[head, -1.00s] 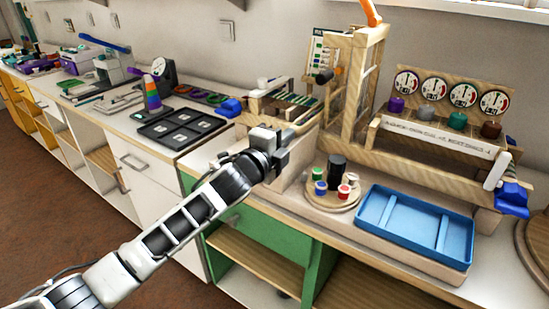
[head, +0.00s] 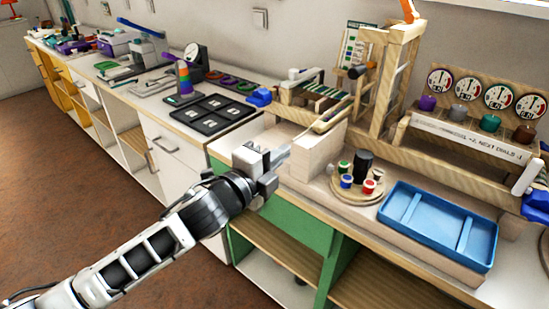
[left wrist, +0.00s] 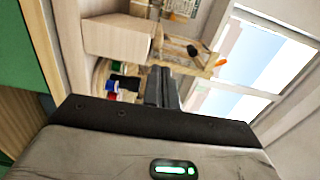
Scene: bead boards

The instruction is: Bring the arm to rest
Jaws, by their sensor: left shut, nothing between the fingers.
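My left arm comes in from the left in the head view. My left gripper (head: 280,158) is shut and empty, held in front of the counter's edge, near a pale wooden block (head: 313,155). In the left wrist view its closed fingers (left wrist: 162,88) point toward the wooden frame. The right gripper is not in view.
A round wooden board (head: 352,190) with small coloured pots and a dark cylinder stands right of the gripper. A blue tray (head: 440,224) lies farther right. A wooden frame (head: 388,85) and a dial rack (head: 470,135) stand behind. A black panelled tray (head: 213,113) lies left.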

